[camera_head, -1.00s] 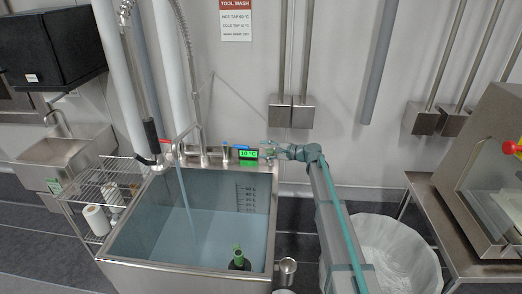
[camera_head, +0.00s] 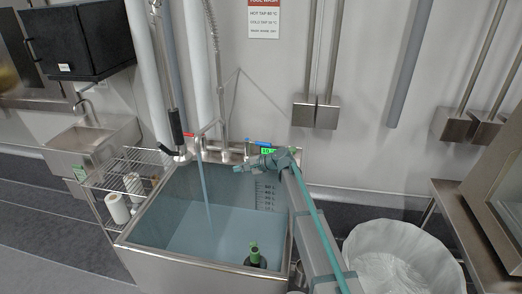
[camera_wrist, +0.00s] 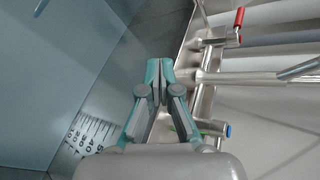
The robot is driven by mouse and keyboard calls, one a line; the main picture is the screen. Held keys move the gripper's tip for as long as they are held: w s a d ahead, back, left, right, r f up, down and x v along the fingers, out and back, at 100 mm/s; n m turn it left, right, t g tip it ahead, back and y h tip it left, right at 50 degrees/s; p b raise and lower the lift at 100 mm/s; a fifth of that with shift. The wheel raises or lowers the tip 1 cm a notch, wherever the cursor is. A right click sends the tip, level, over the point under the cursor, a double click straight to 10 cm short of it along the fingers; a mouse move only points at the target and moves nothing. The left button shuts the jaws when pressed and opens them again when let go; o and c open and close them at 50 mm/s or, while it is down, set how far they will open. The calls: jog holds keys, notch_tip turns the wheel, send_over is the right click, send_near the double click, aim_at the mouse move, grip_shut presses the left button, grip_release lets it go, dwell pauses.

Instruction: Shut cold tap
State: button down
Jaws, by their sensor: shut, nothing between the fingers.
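The cold tap's blue handle (camera_head: 262,144) sits on the back ledge of the sink (camera_head: 180,262), right of the spout (camera_head: 201,150). Its blue end also shows in the wrist view (camera_wrist: 228,130), to the right of and below my fingertips. A stream of water (camera_head: 206,190) falls from the spout into the partly filled basin. My gripper (camera_head: 240,168) is shut and empty over the basin's back edge, just in front of the tap row and left of the blue handle. Its closed fingertips (camera_wrist: 159,70) show in the wrist view.
The hot tap's red handle (camera_wrist: 239,17) is farther along the same ledge. A dark green-necked bottle (camera_head: 254,257) stands in the basin. A lined white bin (camera_head: 400,255) is at the right and a wire rack (camera_head: 130,172) at the left.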

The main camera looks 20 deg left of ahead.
jog(key=s+a+f+n+h, duration=0.2)
jog(key=s+a+f+h, duration=0.15)
jog(key=s+f, duration=0.25)
jog(key=n+t+h+b, duration=0.2)
jog(key=n+t+h, duration=0.1)
jog(key=t+h, duration=0.95)
send_near(263, 145)
jog(key=shift+t+y, duration=0.65)
jog(key=shift+y, duration=0.25)
jog(key=p+x, duration=0.2)
jog(key=x, duration=0.1)
jog(key=d+p+x, duration=0.1)
jog(key=p+x, duration=0.1)
jog(key=x, duration=0.1)
jog(key=shift+s+f, duration=0.1)
jog(key=shift+f, duration=0.15)
jog(key=shift+w+d+f+p, duration=0.15)
jog(key=shift+w+f+p, duration=0.05)
jog(key=shift+w+p, duration=0.25)
jog(key=shift+f+b, duration=0.15)
jog(key=shift+b, duration=0.15)
